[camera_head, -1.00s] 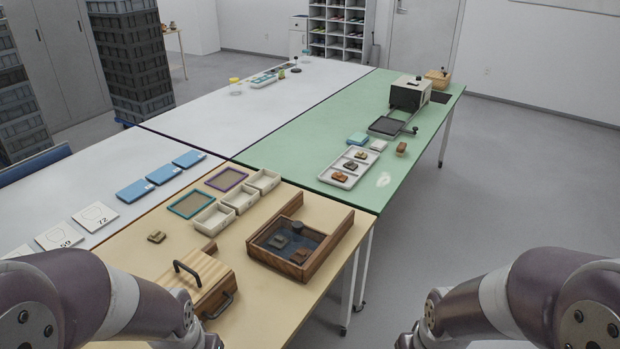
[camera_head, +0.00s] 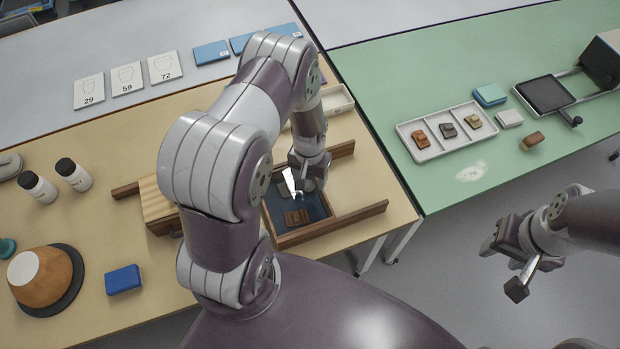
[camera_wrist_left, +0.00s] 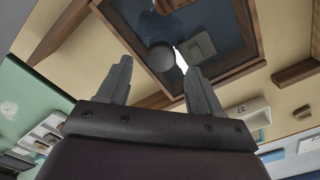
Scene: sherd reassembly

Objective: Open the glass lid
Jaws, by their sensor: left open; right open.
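In the left wrist view the glass lid (camera_wrist_left: 212,22) is a dark pane in a wooden frame, with a round dark knob (camera_wrist_left: 161,58). My left gripper (camera_head: 294,190) is above the case. In its wrist view the open fingers (camera_wrist_left: 158,68) stand either side of the knob; whether they touch it I cannot tell. My right gripper (camera_head: 507,262) is open and empty above the floor.
Wooden rails (camera_head: 345,217) stick out from the case. A striped wooden block (camera_head: 156,203) stands left of it. A bowl (camera_head: 42,275), a blue block (camera_head: 123,279) and two bottles (camera_head: 73,174) are further left. A sherd tray (camera_head: 447,133) lies on the green table.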

